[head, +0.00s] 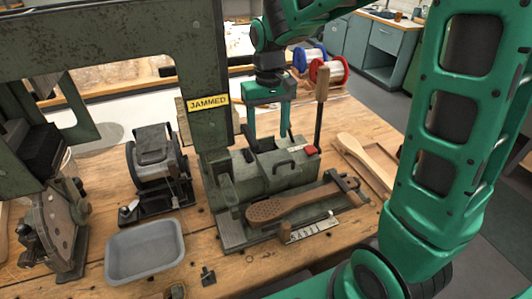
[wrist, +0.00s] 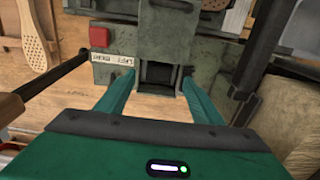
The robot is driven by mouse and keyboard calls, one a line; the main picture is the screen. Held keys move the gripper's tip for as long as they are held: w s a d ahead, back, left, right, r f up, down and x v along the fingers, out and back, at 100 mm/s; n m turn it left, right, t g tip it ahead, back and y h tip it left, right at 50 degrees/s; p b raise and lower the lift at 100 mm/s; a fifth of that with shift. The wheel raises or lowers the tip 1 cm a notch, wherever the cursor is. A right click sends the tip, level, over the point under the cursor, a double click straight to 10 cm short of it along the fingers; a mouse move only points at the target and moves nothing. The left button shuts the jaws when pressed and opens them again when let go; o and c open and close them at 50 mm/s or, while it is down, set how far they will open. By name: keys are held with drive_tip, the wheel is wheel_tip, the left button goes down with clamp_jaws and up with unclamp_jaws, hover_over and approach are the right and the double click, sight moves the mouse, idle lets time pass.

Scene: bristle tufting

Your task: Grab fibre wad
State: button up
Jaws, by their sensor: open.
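My gripper (head: 268,138) is open and points down over the green tufting machine (head: 262,178), behind its front housing. In the wrist view my gripper (wrist: 158,78) has its two green fingers on either side of a narrow metal chute with a dark opening (wrist: 157,74). Nothing is clearly held between the fingers. I cannot make out a fibre wad in either view; the inside of the opening is too dark to tell. A yellow "JAMMED" label (head: 208,103) is on the machine's upright.
A wooden-handled lever (head: 321,100) stands close right of my gripper, beside a red button (head: 312,151). A perforated brush board (head: 280,210) lies at the machine's front. A grey tray (head: 145,272) sits at front left. Wire spools (head: 328,72) stand behind.

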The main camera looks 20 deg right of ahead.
sight(268, 150)
wheel_tip(268, 150, down, 5)
drive_tip(key=shift+f, duration=0.15)
drive_tip(key=c, duration=1.1)
